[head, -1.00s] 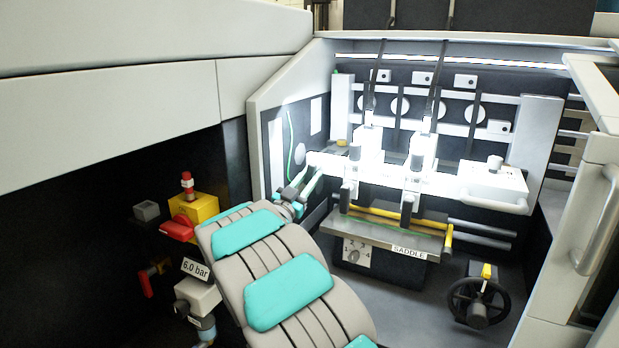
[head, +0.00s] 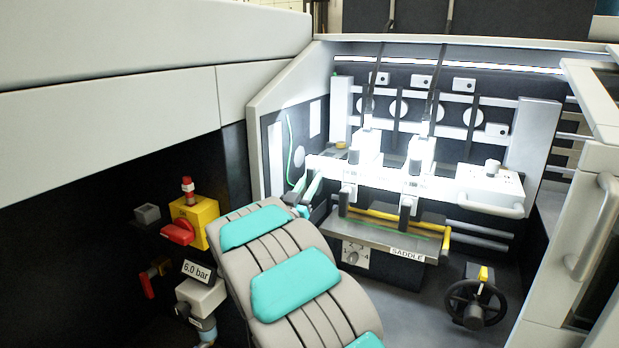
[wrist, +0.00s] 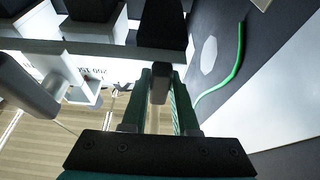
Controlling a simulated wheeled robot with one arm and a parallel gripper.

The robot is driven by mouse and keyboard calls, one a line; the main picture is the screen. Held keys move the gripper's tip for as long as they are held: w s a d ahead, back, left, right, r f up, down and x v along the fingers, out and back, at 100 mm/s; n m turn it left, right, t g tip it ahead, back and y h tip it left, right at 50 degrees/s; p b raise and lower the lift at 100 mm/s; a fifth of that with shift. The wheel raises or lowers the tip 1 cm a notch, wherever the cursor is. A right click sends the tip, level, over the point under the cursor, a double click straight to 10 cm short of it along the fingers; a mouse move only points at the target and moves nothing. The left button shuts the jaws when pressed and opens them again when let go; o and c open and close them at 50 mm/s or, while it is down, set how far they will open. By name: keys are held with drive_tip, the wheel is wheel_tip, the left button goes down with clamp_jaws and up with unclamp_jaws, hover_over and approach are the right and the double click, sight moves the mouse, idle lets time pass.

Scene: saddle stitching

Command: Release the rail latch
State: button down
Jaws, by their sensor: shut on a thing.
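A white rail (head: 385,180) runs across the machine bay, with dark clamps along it; it also shows near the top of the wrist view (wrist: 90,47). My gripper (head: 312,186) is at the rail's left end, partly hidden behind my arm in the head view. In the wrist view my gripper (wrist: 161,88) has its two teal fingers on either side of a small dark grey lever (wrist: 160,80), which looks like the rail latch. The fingers are shut on it. Its lower part is hidden between the fingers, and I cannot tell its latch position.
A yellow box with a red knob (head: 178,231) and a 6.0 bar gauge unit (head: 200,297) are at left. A SADDLE plate (head: 407,254), a black handwheel (head: 474,303) and a white handled box (head: 490,185) are at right. A green cable (wrist: 239,50) hangs beside my gripper.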

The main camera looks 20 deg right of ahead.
sight(309, 183)
drive_tip(key=c, duration=0.7)
unclamp_jaws()
drive_tip(key=shift+f, duration=0.1)
drive_tip(key=b+v, duration=0.1)
drive_tip(key=v, duration=0.5)
drive_tip(key=shift+s+a+f, duration=0.1)
drive_tip(key=shift+a+f, duration=0.05)
drive_tip(key=shift+a, duration=0.05)
drive_tip(key=shift+s+a+f, duration=0.2)
drive_tip(key=shift+s+a, duration=0.2)
drive_tip(key=shift+s, duration=0.05)
